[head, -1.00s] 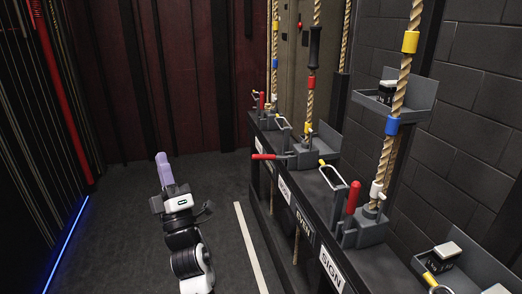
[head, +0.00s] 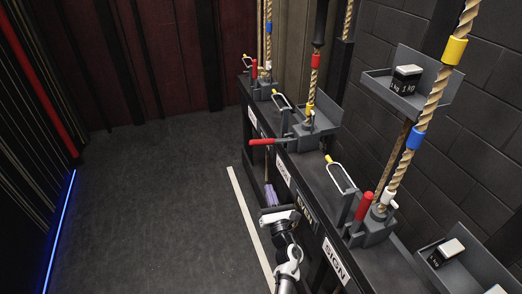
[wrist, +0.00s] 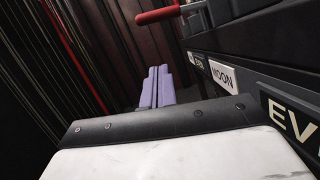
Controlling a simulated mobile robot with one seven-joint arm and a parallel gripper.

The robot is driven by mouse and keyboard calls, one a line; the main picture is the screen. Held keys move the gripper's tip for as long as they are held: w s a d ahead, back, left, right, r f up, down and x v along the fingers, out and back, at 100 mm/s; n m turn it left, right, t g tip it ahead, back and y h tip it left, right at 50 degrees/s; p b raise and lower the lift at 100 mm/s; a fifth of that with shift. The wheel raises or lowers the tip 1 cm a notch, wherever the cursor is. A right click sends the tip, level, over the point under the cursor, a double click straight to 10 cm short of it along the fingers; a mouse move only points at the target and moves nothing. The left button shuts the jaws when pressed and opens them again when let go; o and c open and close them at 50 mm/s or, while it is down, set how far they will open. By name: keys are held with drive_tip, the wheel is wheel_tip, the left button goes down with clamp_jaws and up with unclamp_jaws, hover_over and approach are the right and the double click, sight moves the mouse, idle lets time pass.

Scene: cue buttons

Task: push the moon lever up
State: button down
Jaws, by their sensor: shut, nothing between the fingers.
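A lever with a red handle (head: 275,141) sticks out roughly level from the dark bench, toward the left. In the wrist view the red handle (wrist: 158,15) shows at the top, above and near the white MOON sign (wrist: 222,76). The likely same sign (head: 282,168) is too small to read in the head view. My gripper (head: 269,190) has purple fingers, shut and empty. It is below the red handle, beside the bench front, apart from the handle. The fingers also show in the wrist view (wrist: 157,82).
An upright red lever (head: 363,206) stands nearer on the bench (head: 325,200), above the SIGN label (head: 334,262). Ropes with coloured bands rise from the lever mounts. A shelf with a weight (head: 406,80) is at right. The floor (head: 160,200) to the left is clear.

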sight(272, 141)
drive_tip(key=r+p+x, duration=0.2)
drive_tip(key=p+x, duration=0.1)
drive_tip(key=x, duration=1)
drive_tip(key=shift+s+d+r+p, duration=0.35)
drive_tip(key=shift+s+p, duration=0.05)
